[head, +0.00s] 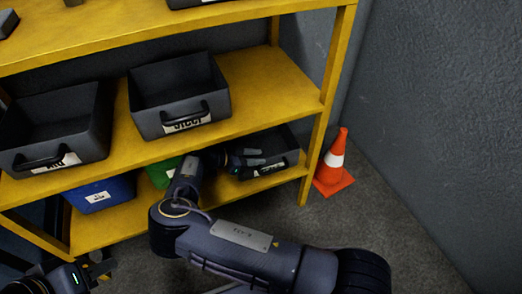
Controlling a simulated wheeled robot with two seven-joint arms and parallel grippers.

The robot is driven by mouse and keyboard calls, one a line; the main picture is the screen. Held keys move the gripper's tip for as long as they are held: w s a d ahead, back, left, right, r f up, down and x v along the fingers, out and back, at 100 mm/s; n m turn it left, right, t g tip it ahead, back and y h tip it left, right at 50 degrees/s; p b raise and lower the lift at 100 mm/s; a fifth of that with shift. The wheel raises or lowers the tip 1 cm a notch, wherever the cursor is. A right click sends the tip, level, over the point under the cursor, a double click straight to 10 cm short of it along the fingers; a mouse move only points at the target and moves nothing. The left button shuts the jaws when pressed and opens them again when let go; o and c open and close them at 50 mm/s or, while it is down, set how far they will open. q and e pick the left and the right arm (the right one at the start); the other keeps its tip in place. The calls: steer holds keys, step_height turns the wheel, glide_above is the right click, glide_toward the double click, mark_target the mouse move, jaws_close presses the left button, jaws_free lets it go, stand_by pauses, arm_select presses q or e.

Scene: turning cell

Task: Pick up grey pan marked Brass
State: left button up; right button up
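Three dark grey pans with white labels stand on the yellow shelf unit. One pan (60,105) is at the left of the middle shelf, and another pan (155,120) is right of it. A third pan (285,143) is at the right of the lower shelf. The labels are too small or partly covered to read surely, so I cannot tell which says Brass. My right gripper (262,157) is open at the lower pan, its fingers overlapping the pan's front left; contact is unclear. My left gripper (102,264) is low at the left, away from the pans, its fingers hard to make out.
A blue bin (98,196) and a green bin (160,172) sit on the lower shelf (130,222). A shelf post (322,110) stands right of the lower pan. An orange cone (333,165) is on the floor beside it. Bare floor lies in front of the cone.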

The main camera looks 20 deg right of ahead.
steer(key=b+x, duration=0.1)
steer(key=x, duration=0.3)
steer(key=shift+s+d+f, duration=0.1)
steer(key=shift+s, duration=0.05)
steer(key=shift+c, duration=0.4)
jaws_close()
stand_by(0.8)
